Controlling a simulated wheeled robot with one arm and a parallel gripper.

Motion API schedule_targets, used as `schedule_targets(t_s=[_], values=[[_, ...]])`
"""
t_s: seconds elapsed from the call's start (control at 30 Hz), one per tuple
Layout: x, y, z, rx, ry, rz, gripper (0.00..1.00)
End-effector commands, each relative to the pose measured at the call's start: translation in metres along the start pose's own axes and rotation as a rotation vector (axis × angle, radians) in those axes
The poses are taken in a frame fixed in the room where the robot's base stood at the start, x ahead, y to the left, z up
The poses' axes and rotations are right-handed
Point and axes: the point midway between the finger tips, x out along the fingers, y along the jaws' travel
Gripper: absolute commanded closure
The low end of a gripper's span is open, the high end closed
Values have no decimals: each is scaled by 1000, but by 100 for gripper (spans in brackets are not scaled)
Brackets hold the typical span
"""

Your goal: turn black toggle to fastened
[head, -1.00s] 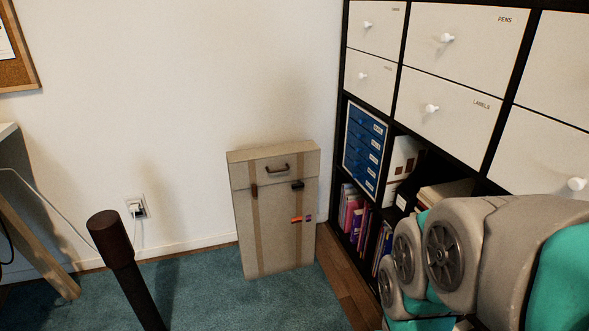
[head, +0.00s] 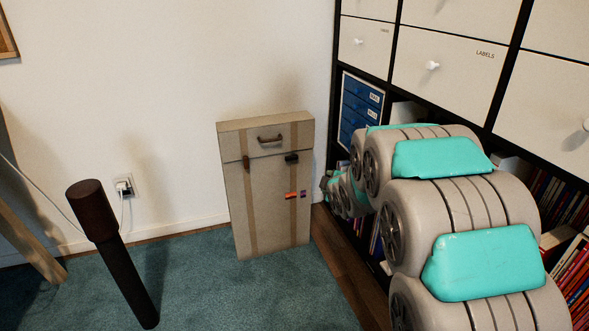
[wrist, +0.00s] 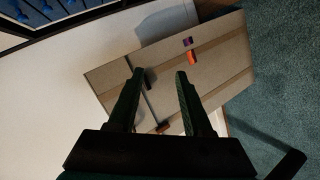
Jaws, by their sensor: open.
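A beige upright case (head: 269,215) stands on the carpet against the wall, with a handle (head: 270,139) and two tan straps on its front. The black toggle (head: 291,158) is on the right strap near the lid seam and looks turned sideways. A brown toggle (head: 246,163) is on the left strap. In the wrist view my gripper (wrist: 159,74) is open and empty, its fingers spread in front of the case. The black toggle (wrist: 148,84) shows there beside the left finger, which partly covers it. I cannot tell how far it is from the fingers.
A shelf unit with drawers (head: 450,70) stands to the right, close to my arm. A dark post (head: 115,250) leans at the left. Carpet (head: 200,290) before the case is clear.

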Motion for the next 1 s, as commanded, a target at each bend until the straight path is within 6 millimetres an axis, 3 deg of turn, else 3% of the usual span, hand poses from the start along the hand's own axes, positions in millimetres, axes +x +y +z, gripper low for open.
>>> schedule_targets(t_s=[0.03, 0.1, 0.3, 0.5, 0.77, 1.0], values=[[22, -7, -4, -57, 40, 41, 50], [44, -4, -16, -141, 102, 116, 50], [84, -6, -46, -330, 237, 310, 50], [96, -5, -61, -414, 296, 420, 50], [102, -1, -68, -424, 305, 436, 50], [126, 6, -77, -423, 304, 434, 50]])
